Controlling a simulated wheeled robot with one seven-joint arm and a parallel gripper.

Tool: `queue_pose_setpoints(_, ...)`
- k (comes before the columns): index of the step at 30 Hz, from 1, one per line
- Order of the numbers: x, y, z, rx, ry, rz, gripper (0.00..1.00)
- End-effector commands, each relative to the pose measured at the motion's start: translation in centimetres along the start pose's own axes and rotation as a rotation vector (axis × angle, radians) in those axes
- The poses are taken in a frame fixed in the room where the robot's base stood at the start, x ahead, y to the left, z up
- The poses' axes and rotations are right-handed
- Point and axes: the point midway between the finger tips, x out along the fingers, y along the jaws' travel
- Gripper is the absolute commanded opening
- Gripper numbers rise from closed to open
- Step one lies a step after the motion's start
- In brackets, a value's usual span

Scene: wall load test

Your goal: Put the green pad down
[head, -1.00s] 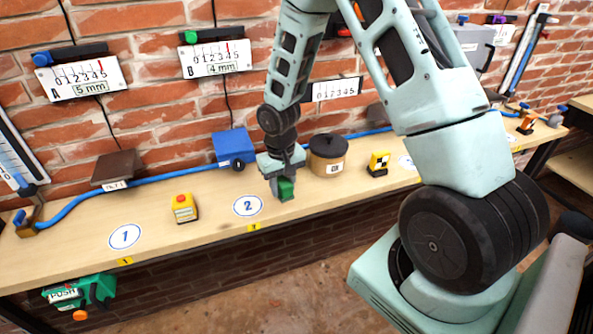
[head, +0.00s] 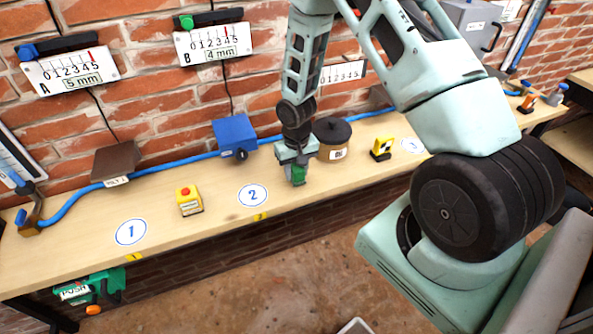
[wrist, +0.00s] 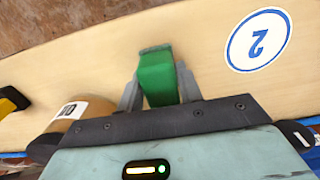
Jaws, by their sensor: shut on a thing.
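The green pad (wrist: 156,77) is a small block held between the two fingers of my gripper (wrist: 160,92), which is shut on it. In the head view the pad (head: 298,175) hangs under my gripper (head: 297,168), over or at the wooden bench (head: 90,257), to the right of the round "2" mark (head: 253,195). I cannot tell whether the pad touches the bench top.
A tan pot with a black lid (head: 333,139) stands close behind my gripper on the right. A blue box (head: 235,137) is behind on the left. A yellow box with a red button (head: 190,200) stands between marks 1 and 2. The bench's front edge is near.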

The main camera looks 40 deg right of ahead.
Motion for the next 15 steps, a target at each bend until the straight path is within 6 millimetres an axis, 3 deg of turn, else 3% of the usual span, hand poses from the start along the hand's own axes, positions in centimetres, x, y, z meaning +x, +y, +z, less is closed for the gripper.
queue_pose_setpoints(4,1.1,0.0,0.0,0.001,0.0,0.0,0.08)
queue_pose_setpoints(15,1.7,0.0,0.0,0.001,0.001,0.0,0.08)
